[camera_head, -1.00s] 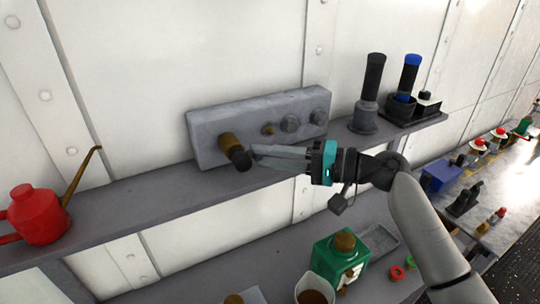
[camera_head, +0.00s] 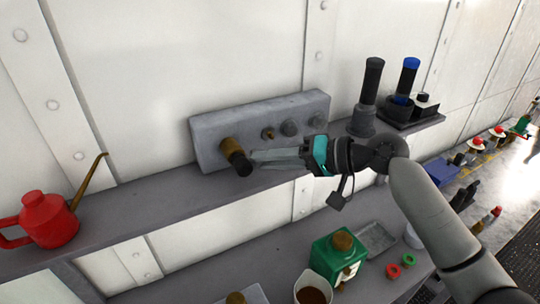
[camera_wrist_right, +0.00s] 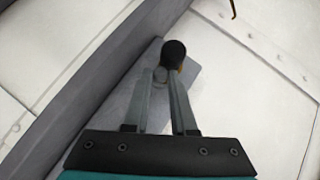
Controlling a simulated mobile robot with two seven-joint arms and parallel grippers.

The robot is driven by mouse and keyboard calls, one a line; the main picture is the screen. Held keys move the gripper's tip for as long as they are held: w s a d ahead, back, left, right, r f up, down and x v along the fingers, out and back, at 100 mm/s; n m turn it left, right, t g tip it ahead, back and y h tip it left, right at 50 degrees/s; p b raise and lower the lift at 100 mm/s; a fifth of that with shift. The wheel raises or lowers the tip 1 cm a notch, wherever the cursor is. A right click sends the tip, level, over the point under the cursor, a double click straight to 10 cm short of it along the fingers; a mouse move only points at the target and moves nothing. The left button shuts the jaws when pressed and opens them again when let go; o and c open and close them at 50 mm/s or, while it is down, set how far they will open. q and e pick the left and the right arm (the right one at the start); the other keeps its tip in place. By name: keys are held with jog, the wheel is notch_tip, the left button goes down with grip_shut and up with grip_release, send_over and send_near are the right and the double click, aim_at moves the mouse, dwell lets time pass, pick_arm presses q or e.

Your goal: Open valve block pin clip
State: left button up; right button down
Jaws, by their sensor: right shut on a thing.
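The valve block (camera_head: 210,150) is a grey slab on the wall shelf. It carries a brass stub with a black end (camera_head: 238,160) on its left and several small knobs to the right. My right gripper (camera_head: 252,158) reaches in from the right, its fingertips beside the black end. In the right wrist view, the fingers are shut on a small grey round part (camera_wrist_right: 160,75), which may be the pin clip. The black end (camera_wrist_right: 173,53) shows just beyond the fingertips. The grip hides part of the small part. My left gripper is out of view.
A red oil can (camera_head: 45,220) stands at the left of the shelf (camera_head: 135,215). Dark cylinders (camera_head: 367,95) stand to the block's right. Below are a green box (camera_head: 335,262) and a cup (camera_head: 313,290). The shelf between can and block is clear.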

jog(key=c, duration=0.7)
grip_release()
jog(key=shift+c, duration=0.2)
jog(key=b+v, duration=0.4)
jog(key=v, duration=1.1)
